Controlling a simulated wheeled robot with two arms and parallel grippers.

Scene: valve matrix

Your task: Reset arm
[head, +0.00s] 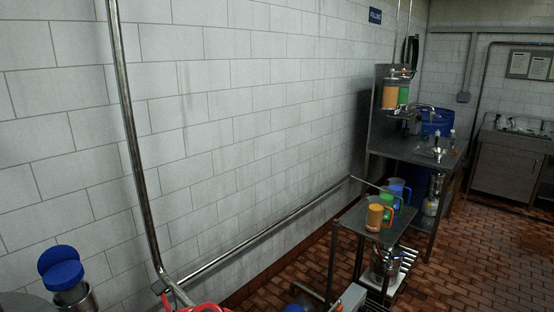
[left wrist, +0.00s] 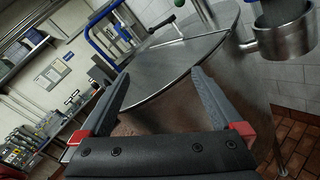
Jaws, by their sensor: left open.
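My left gripper (left wrist: 160,74) shows in the left wrist view. Its two dark fingers with red bases are spread apart with nothing between them. Beyond the fingertips is a large round steel vessel with a flat lid (left wrist: 165,68); I cannot tell whether the fingers touch it. A lever with a green knob (left wrist: 179,3) is above the lid. Neither gripper shows in the head view, and my right gripper is not in any view.
A steel cup (left wrist: 285,42) is fixed at the vessel's right. In the head view, blue-topped items (head: 62,272) stand at lower left. A pipe (head: 265,235) runs along the tiled wall. A cart (head: 354,222) holds coloured jugs, with a steel table (head: 400,150) behind. Floor at right is clear.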

